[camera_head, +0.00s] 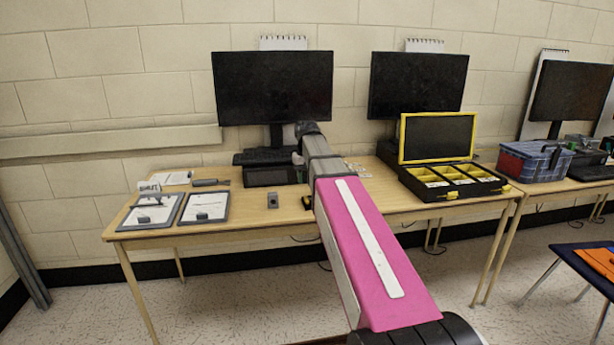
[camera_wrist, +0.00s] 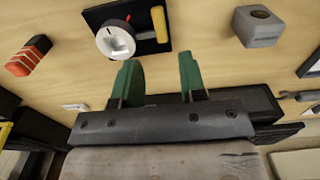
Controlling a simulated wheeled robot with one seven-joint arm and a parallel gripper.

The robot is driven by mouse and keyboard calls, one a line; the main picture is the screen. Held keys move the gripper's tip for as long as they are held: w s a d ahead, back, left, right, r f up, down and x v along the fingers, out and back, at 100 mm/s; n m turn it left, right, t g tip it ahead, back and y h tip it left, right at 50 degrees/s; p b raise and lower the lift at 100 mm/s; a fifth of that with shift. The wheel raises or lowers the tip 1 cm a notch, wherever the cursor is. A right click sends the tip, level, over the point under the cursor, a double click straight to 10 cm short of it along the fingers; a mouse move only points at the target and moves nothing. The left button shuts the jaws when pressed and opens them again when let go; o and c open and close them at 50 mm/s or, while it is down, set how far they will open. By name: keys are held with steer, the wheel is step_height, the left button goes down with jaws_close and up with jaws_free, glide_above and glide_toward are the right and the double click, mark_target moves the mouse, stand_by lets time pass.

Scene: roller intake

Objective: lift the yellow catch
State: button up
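A black panel (camera_wrist: 120,32) lies on the wooden table, with a white round knob (camera_wrist: 116,40) marked in red. Beside the knob is a yellow bar (camera_wrist: 159,24), which looks like the catch. In the head view the panel (camera_head: 306,203) is a small dark thing with a bit of yellow, partly hidden by my arm. My gripper (camera_wrist: 160,80) is open, its two green fingers apart with nothing between them. The fingertips point toward the panel and appear just short of it in the picture. The head view does not show my gripper clearly.
A grey block (camera_wrist: 257,26) and a red and black block (camera_wrist: 28,55) lie on either side of the panel. Monitors (camera_head: 272,88) stand behind. An open black case (camera_head: 451,180) with yellow trays is to the right, and two clipboards (camera_head: 205,206) to the left.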

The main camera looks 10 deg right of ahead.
mark_target(307, 199)
step_height(307, 199, down, 8)
steer(key=shift+r, duration=0.25)
steer(key=shift+s+f, duration=0.15)
steer(key=shift+f, duration=0.2)
steer(key=shift+w+r, duration=1)
steer(key=shift+r, duration=0.05)
jaws_close()
steer(key=shift+c, duration=0.2)
jaws_free()
steer(key=shift+r, duration=0.1)
